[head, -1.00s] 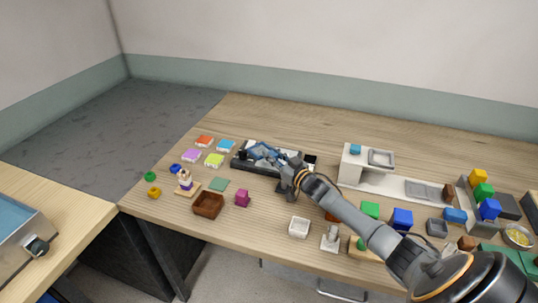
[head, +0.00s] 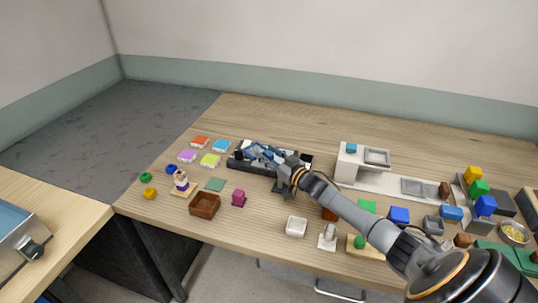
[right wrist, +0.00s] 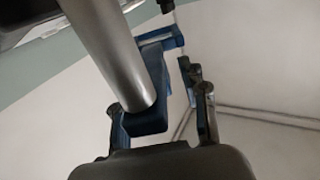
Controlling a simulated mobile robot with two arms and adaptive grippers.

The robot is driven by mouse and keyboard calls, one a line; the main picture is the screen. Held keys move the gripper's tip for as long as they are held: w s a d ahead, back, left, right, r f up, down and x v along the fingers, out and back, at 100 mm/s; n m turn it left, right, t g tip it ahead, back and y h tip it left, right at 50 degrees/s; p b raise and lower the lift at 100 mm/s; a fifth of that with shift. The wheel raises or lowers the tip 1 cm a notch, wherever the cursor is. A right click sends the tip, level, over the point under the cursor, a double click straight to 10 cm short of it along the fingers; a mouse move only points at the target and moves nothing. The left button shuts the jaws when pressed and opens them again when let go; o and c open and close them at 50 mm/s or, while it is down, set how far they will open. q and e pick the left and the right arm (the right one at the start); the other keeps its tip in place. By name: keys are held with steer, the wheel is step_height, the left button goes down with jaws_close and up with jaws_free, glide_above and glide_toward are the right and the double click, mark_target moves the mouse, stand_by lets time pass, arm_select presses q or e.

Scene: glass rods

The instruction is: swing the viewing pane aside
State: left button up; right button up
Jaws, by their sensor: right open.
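A long black unit (head: 240,165) with pale parts lies on the table left of centre. I cannot make out a separate viewing pane on it; the unit's middle is partly hidden by my right gripper. My right gripper (head: 254,149) has blue fingers and reaches over the unit from the right, open. In the right wrist view the open fingers (right wrist: 180,52) show with a grey metal cylinder (right wrist: 112,55) close in front, partly covering one finger. I cannot tell whether the fingers touch anything. My left gripper is out of view.
Coloured pads (head: 210,160) lie left of the unit. A brown box (head: 204,205), a magenta block (head: 238,198) and a white dish (head: 296,227) stand in front. A white stand (head: 350,165) and several coloured blocks are to the right. The back of the table is clear.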

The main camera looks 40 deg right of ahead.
steer(key=shift+s, duration=0.1)
steer(key=shift+s+f, duration=0.15)
steer(key=shift+s, duration=0.1)
steer(key=s+d, duration=0.1)
steer(key=s, duration=1)
steer(key=shift+s, duration=0.1)
